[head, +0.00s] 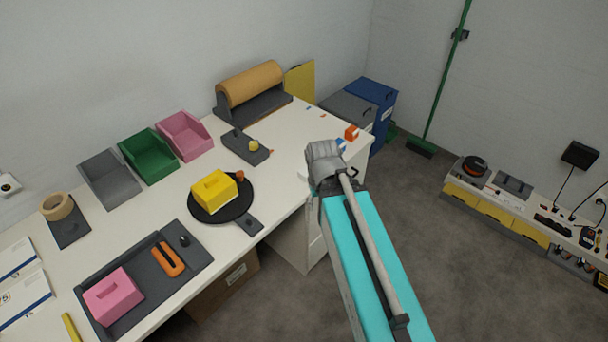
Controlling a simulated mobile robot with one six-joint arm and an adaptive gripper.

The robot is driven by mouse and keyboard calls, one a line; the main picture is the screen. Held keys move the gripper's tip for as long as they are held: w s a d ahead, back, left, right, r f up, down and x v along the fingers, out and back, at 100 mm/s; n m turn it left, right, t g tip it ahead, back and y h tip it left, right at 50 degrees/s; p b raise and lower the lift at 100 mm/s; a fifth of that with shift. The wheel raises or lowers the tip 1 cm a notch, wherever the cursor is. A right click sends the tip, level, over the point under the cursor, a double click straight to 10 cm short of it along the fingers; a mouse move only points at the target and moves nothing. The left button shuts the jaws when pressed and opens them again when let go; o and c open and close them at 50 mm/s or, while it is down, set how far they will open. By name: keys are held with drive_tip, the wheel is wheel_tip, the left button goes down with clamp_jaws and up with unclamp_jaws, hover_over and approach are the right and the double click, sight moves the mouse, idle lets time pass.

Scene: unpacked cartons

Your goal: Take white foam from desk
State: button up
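The white desk (277,170) runs from the lower left to the back middle in the head view. My turquoise and grey arm reaches up from the bottom of the picture to the desk's right end. Its grey end, with my gripper (324,153), is over or beside the desk's right edge. The fingers cannot be made out, so I cannot tell whether they are open or shut. I cannot pick out the white foam for sure. A small pale shape shows just left of the arm's end, but it blends with the white desktop, and the arm hides part of this area.
An orange block (351,132) and a blue block (341,145) lie close behind my gripper. A black round board (236,210) holds a yellow block (214,188). A paper roll (250,83) and open bins stand along the wall.

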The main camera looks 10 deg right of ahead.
drive_tip(key=shift+o, duration=0.3)
